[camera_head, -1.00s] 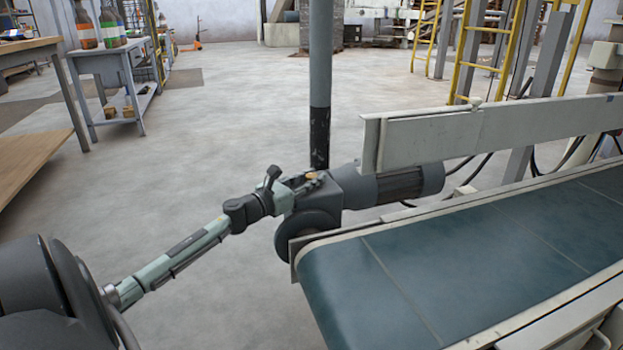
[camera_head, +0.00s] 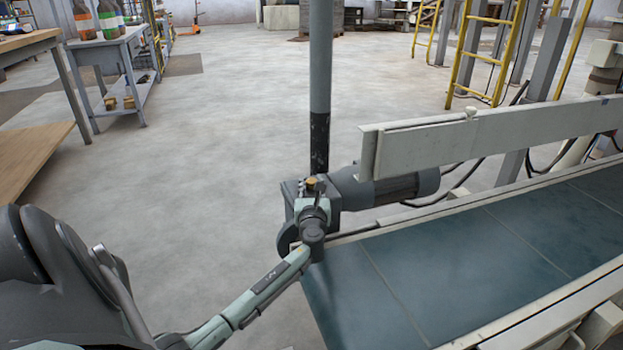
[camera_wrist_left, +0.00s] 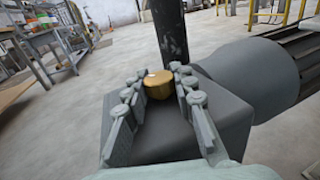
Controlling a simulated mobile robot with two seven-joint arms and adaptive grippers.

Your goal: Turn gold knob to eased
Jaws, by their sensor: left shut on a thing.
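The gold knob (camera_head: 311,182) sits on top of the dark grey gearbox (camera_head: 291,196) at the near left end of the conveyor. In the left wrist view the gold knob (camera_wrist_left: 158,86) shows between the far ends of the two fingers. My left gripper (camera_head: 313,189) reaches it from the front, and its fingers (camera_wrist_left: 157,80) are shut on the knob's sides. In the head view the wrist hides part of the gearbox. Any marking for the knob's setting is not readable. My right gripper is not in view.
A grey motor (camera_head: 395,187) extends right from the gearbox. A dark post (camera_head: 320,120) stands right behind it. The blue-green belt (camera_head: 470,255) and a pale side rail (camera_head: 500,128) run to the right. Wooden benches stand at the left, with open floor between.

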